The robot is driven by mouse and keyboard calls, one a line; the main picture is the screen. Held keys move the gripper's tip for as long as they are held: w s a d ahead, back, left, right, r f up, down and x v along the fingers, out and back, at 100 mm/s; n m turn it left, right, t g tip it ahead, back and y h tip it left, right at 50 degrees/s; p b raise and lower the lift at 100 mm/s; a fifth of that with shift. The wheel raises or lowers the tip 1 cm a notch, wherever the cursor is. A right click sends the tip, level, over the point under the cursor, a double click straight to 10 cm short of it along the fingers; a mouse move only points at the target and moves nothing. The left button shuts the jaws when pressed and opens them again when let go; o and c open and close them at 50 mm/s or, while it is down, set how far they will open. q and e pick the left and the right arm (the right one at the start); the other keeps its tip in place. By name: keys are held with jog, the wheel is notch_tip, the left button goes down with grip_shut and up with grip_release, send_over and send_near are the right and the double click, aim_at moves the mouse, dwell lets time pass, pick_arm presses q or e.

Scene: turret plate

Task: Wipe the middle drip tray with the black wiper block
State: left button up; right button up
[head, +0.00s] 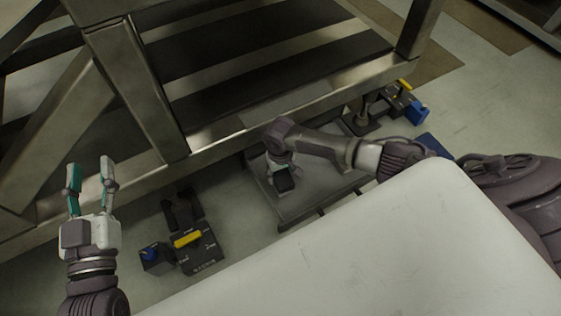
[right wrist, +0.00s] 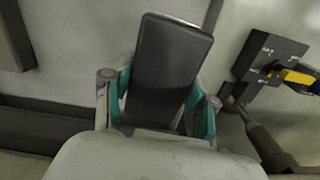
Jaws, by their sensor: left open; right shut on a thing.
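The black wiper block (head: 285,182) is in my right gripper (head: 281,168), over the left part of a grey drip tray (head: 325,186) in the head view. In the right wrist view the block (right wrist: 168,68) stands out between the teal finger pads of the right gripper (right wrist: 160,105), which is shut on it. I cannot tell whether the block touches the tray. My right forearm hides part of the tray's far side. My left gripper (head: 91,172) is open and empty at the left, its two fingers spread, away from the tray.
A steel frame with dark slats (head: 250,90) rises behind the tray and overhangs its far side. A dark fixture with a yellow bar (head: 190,243) stands left of the tray. Another with yellow and blue parts (head: 395,103) stands to the right.

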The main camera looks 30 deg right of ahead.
jog(key=shift+r+p, duration=0.3)
jog(key=shift+r, duration=0.25)
jog(key=shift+r+p, duration=0.4)
jog(key=shift+p, duration=0.4)
jog(key=shift+r+p, duration=0.4)
jog(key=shift+p, duration=0.1)
pick_arm(q)
jog(key=s+a+f+g+y, duration=0.1)
jog(key=s+a+f+g, duration=0.1)
jog(key=f+g, duration=0.3)
jog(key=s+a+f+g+y, duration=0.2)
jog(key=s+f+g, duration=0.3)
jog(key=f, duration=0.5)
jog(key=shift+s+a+n+g+p, duration=0.3)
jog(key=shift+a+g+p, duration=0.1)
jog(key=shift+a+g, duration=0.15)
pick_arm(e)
jog(key=shift+r, duration=0.35)
